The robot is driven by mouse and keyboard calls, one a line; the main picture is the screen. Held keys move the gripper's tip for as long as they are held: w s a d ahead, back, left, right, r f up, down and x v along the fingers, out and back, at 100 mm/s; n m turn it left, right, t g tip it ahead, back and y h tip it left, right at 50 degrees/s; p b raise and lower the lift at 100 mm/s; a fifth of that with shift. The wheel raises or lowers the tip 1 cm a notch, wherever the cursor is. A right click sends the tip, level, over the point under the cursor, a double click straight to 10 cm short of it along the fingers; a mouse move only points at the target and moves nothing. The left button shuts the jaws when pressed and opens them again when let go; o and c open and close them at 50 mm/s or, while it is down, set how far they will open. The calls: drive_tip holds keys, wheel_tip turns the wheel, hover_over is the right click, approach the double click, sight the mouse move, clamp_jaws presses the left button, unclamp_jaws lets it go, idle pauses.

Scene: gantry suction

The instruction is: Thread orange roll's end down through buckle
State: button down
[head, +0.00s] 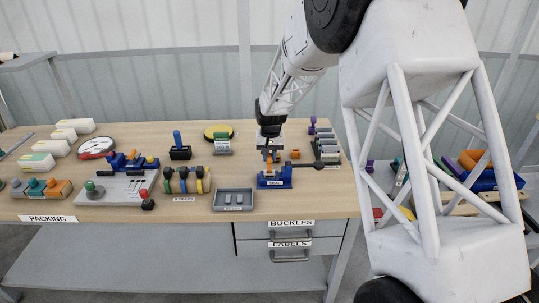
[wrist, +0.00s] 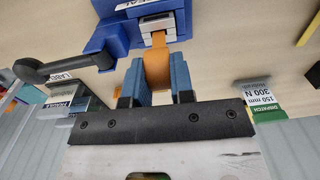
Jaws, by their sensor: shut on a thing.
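My gripper (wrist: 158,64) is shut on the orange roll (wrist: 157,76), which sits between its two blue fingers in the wrist view. The roll's flat orange end (wrist: 158,40) reaches away from the fingers to the silver buckle (wrist: 157,25). The end meets the buckle's near edge; I cannot tell whether it passes through the slot. The buckle sits in a blue holder (wrist: 107,38).
A dark lever (wrist: 70,68) sticks out beside the holder in the wrist view. In the head view, a grey tray (head: 233,199) and a rack of coloured straps (head: 187,181) stand to the left. A small orange piece (head: 295,154) lies right of my gripper.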

sight(269, 162)
drive_tip(key=shift+f, duration=1.6)
drive_tip(key=c, duration=0.9)
unclamp_jaws()
drive_tip(key=shift+r, duration=0.15)
drive_tip(key=shift+d+r, duration=0.1)
drive_tip(key=shift+r, duration=3.65)
